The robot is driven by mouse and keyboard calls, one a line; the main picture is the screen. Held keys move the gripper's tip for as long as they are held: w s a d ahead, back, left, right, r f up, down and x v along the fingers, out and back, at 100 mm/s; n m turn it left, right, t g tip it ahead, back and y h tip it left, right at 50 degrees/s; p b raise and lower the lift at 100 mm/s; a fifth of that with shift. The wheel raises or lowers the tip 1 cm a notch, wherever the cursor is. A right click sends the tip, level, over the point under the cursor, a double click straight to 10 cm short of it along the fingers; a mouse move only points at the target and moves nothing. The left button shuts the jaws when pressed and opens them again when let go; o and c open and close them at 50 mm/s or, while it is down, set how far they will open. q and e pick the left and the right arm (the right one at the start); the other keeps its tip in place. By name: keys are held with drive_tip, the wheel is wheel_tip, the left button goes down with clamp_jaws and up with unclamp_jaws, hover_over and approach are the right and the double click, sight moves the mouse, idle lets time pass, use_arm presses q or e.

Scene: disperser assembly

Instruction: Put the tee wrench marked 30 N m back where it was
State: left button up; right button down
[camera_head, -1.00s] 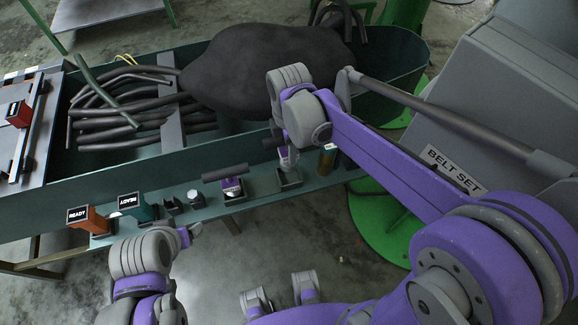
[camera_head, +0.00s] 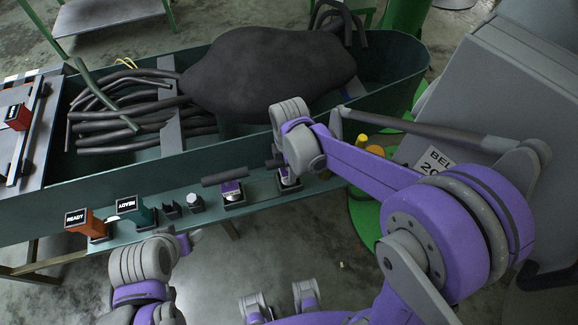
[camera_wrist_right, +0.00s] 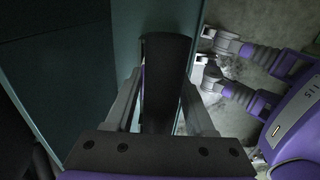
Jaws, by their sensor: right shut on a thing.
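My right gripper (camera_wrist_right: 165,75) is shut on the dark round handle of a tee wrench (camera_wrist_right: 164,95), which runs between its fingers in the right wrist view. In the head view this wrench's handle end (camera_head: 273,164) shows beside my right wrist. Its purple and pale lower part (camera_head: 287,176) stands upright at a small dark holder (camera_head: 289,187) on the ledge. How deep it sits I cannot tell. No 30 N m marking is legible. A second tee wrench (camera_head: 222,177) stands in the holder to the left. My left gripper (camera_head: 186,243) is in front of the ledge, away from both wrenches.
The green ledge (camera_head: 155,222) also bears an orange READY block (camera_head: 78,219), a teal block (camera_head: 131,207) and small dark parts (camera_head: 172,209). Behind is a trough with dark rods (camera_head: 120,100) and a large dark lump (camera_head: 270,70). A grey cabinet (camera_head: 500,95) stands right.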

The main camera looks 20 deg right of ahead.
drive_tip(key=shift+c, duration=1.2)
unclamp_jaws()
drive_tip(key=shift+f, duration=0.1)
drive_tip(key=shift+r, duration=0.3)
wheel_tip(320, 180, up, 12)
drive_tip(key=shift+f+p, duration=0.1)
drive_tip(key=shift+p, duration=0.6)
